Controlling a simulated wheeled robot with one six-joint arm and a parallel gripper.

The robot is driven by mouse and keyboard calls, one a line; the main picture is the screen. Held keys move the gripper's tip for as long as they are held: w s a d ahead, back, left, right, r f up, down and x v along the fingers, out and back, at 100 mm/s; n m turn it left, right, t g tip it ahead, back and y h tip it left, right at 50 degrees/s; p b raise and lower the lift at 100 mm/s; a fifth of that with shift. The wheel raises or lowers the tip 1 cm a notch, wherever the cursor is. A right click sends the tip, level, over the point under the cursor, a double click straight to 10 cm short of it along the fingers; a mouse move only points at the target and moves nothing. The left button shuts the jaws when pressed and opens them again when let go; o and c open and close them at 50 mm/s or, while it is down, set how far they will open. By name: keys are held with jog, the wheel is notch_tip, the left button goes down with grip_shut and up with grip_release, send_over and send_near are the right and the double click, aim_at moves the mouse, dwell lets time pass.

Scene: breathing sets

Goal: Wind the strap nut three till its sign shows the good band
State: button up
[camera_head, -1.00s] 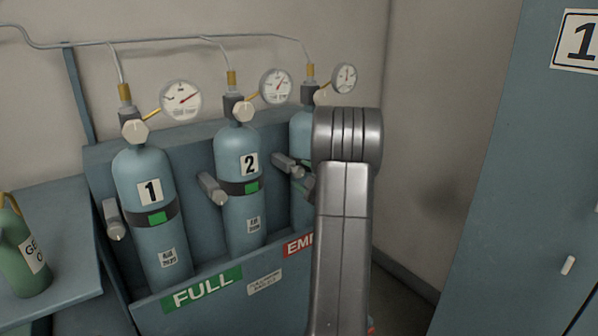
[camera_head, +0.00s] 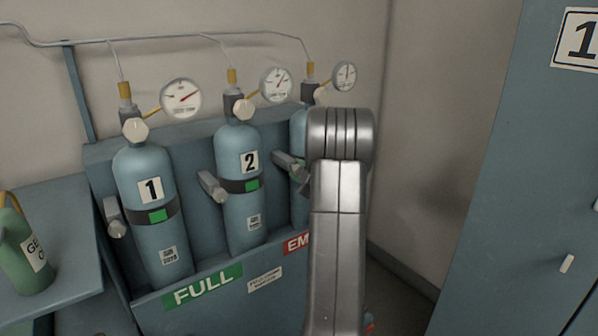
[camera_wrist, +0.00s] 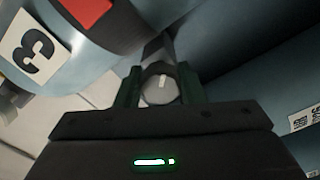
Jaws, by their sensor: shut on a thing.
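Cylinder three (camera_head: 299,127) is the rightmost blue cylinder in the head view, mostly hidden behind my arm. Its label and strap sign show in the wrist view. The visible part of the sign (camera_wrist: 88,10) is red, cut by the top edge. The strap nut three (camera_wrist: 160,86) is a round grey knob with a pale mark, seen end-on between my fingers. My gripper (camera_wrist: 160,90) is shut on it, one dark green finger on each side. In the head view the nut (camera_head: 287,162) shows left of my arm, with my gripper largely hidden.
Cylinder one (camera_head: 152,185) and cylinder two (camera_head: 238,160) stand to the left with green signs and their own strap nuts. The rack (camera_head: 215,290) has a front panel. A green bottle (camera_head: 25,255) stands far left. A blue cabinet (camera_head: 530,180) is at the right.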

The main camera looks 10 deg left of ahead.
jog(key=shift+m, duration=0.3)
jog(key=m, duration=0.3)
jog(key=shift+m, duration=2.2)
jog(key=shift+f, duration=0.1)
jog(key=o, duration=1)
